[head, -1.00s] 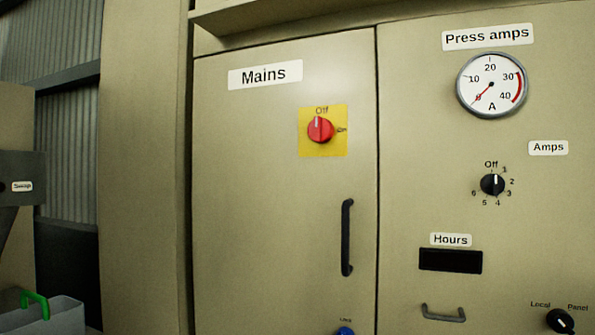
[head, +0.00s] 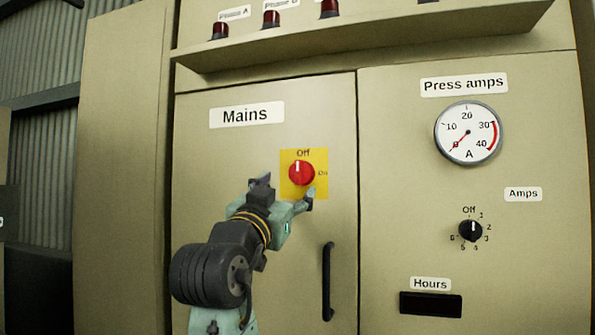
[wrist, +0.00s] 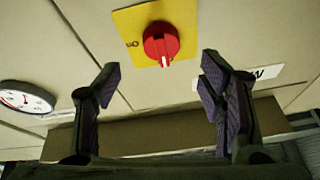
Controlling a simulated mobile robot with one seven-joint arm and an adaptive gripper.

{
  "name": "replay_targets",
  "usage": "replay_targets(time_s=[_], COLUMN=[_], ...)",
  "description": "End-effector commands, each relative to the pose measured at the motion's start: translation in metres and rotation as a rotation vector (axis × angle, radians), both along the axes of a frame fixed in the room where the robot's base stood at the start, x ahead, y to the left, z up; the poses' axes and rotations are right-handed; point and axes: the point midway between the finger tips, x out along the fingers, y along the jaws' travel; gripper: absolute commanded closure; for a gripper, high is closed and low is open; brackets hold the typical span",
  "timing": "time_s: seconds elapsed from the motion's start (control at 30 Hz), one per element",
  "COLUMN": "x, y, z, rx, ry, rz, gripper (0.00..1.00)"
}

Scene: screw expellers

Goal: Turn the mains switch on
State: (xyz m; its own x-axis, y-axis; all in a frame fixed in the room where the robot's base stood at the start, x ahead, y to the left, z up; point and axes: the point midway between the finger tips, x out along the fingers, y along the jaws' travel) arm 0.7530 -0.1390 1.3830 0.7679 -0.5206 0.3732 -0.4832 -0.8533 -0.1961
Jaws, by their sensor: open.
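The mains switch (head: 302,173) is a red rotary knob on a yellow plate (head: 320,188) below the "Mains" label (head: 247,115). Its white mark points up at "Off"; "On" is printed to the right. My gripper (head: 285,190) is open in front of the plate, with one finger left of the knob and the other at its lower right. In the wrist view the knob (wrist: 160,43) appears upside down, ahead of and between the open fingers (wrist: 155,88). Nothing is between the fingertips, and the knob looks clear of them.
A black door handle (head: 327,282) stands below the switch. A ledge (head: 370,40) with several dark red lamps juts out above. To the right are the press amps gauge (head: 468,132), the amps selector (head: 470,231) and the hours display (head: 430,304).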

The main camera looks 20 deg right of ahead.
Motion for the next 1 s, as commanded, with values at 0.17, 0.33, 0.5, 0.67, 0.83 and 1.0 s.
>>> replay_targets(time_s=[0.17,0.33,0.5,0.67,0.83,1.0], x=[0.028,0.050,0.062,0.065,0.065,0.065], y=[-0.019,-0.033,-0.041,-0.042,-0.042,-0.042], z=[0.018,0.028,0.032,0.032,0.032,0.032], rx=[-0.001,-0.001,-0.002,-0.001,-0.002,-0.003], ry=[0.002,0.001,0.001,-0.001,-0.002,-0.002], rz=[-0.001,0.001,0.002,0.004,0.004,0.003], gripper=[0.37,0.37,0.37,0.37,0.37,0.47])
